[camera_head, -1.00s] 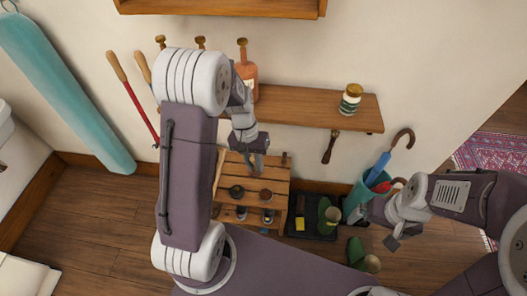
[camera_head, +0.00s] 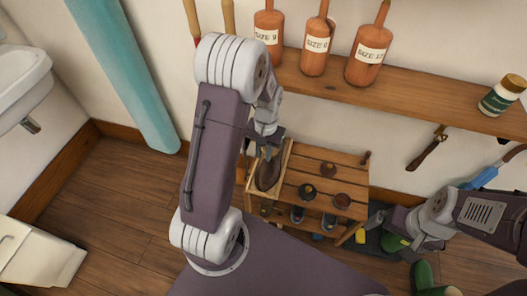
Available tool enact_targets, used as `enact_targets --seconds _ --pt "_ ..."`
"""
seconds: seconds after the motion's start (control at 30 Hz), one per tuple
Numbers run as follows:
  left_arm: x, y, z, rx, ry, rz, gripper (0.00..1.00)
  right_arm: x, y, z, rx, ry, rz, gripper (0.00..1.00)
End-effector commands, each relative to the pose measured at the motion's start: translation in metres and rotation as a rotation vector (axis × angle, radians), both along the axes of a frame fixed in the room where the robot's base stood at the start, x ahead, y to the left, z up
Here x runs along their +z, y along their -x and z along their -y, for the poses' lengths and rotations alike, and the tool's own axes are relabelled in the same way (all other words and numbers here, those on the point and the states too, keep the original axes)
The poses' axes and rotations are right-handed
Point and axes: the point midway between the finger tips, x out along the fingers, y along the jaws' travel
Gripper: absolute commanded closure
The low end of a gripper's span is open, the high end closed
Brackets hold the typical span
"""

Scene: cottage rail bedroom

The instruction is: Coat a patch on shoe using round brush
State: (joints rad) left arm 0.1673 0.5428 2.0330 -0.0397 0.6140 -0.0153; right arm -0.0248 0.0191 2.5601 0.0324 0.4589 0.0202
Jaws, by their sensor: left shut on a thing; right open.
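A dark brown shoe (camera_head: 268,172) lies in a pale wooden tray (camera_head: 285,158) at the left end of the slatted wooden bench. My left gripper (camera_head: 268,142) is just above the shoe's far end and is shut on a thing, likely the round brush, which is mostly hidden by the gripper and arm. I cannot tell whether it touches the shoe. My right gripper (camera_head: 424,244) is open and empty, to the right of the bench, above the floor things.
Round dark pots (camera_head: 307,191) and (camera_head: 342,202) stand on the bench (camera_head: 318,178). Above it a wall shelf (camera_head: 390,98) bears several wooden shoe forms and a jar (camera_head: 503,95). Green boots (camera_head: 422,275) stand at lower right.

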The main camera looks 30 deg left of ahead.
Motion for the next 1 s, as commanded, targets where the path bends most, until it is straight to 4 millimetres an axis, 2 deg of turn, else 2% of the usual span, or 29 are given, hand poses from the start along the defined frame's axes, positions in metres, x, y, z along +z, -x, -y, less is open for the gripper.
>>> enact_targets --seconds 0.03,0.27,0.7,1.0 --pt "-0.006 0.000 0.000 -0.003 -0.009 0.002 1.00 -0.006 0.000 0.000 0.000 0.000 0.000 0.00" --pt "-0.006 0.000 0.000 0.000 -0.022 0.005 1.00 -0.007 0.000 0.000 0.000 0.000 0.000 0.00" --pt "-0.055 0.000 0.000 0.000 -0.021 0.006 1.00 -0.057 0.000 0.000 0.000 0.000 0.000 0.00" --pt "-0.053 0.000 0.000 0.000 -0.021 0.005 1.00 -0.055 0.000 0.000 0.000 0.000 0.000 0.00"
